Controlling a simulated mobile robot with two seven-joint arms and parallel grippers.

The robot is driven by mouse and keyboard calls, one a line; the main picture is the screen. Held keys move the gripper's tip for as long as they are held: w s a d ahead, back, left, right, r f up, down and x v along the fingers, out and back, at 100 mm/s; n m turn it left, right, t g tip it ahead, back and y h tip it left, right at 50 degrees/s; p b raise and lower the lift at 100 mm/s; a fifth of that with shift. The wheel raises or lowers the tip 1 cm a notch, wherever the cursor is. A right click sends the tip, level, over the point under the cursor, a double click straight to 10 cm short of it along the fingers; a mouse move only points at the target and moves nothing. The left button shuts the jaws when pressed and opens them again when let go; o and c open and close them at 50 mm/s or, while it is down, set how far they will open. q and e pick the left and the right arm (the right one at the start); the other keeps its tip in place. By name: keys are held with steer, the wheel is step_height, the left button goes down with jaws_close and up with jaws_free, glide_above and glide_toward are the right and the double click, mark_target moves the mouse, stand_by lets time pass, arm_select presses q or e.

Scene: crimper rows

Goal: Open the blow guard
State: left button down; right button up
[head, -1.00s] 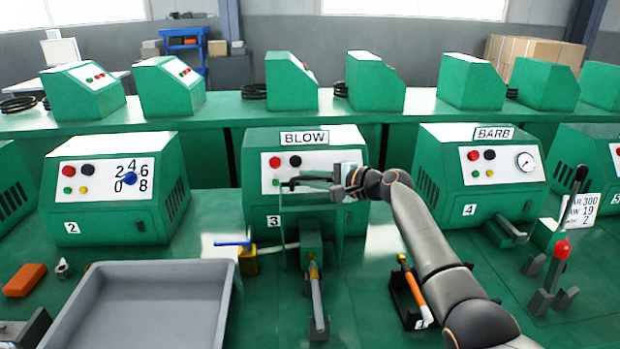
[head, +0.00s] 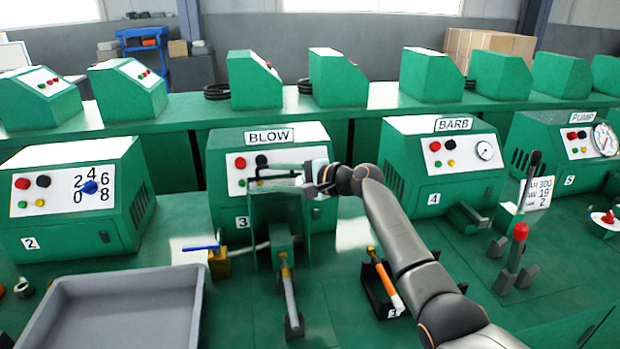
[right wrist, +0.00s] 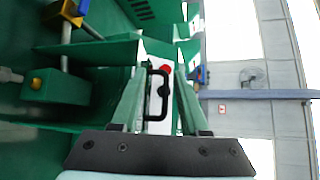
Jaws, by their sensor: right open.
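A black bracket-shaped handle shows in the right wrist view (right wrist: 150,96). My right gripper (head: 270,174) reaches in from the right, level with the machine's white button panel. In the right wrist view its two open fingers (right wrist: 157,85) point at the handle, one on each side of it. I cannot tell whether they touch it. My left gripper is not in view.
A blue-handled valve (head: 215,258) is left of the guard, and a grey tray (head: 120,305) is front left. An orange-handled tool (head: 388,285) lies in a dark holder below my right arm. The BARB machine (head: 400,160) and a red-knobbed lever (head: 520,232) are to the right.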

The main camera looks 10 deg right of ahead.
steer(key=v, duration=1.1)
steer(key=shift+s, duration=0.1)
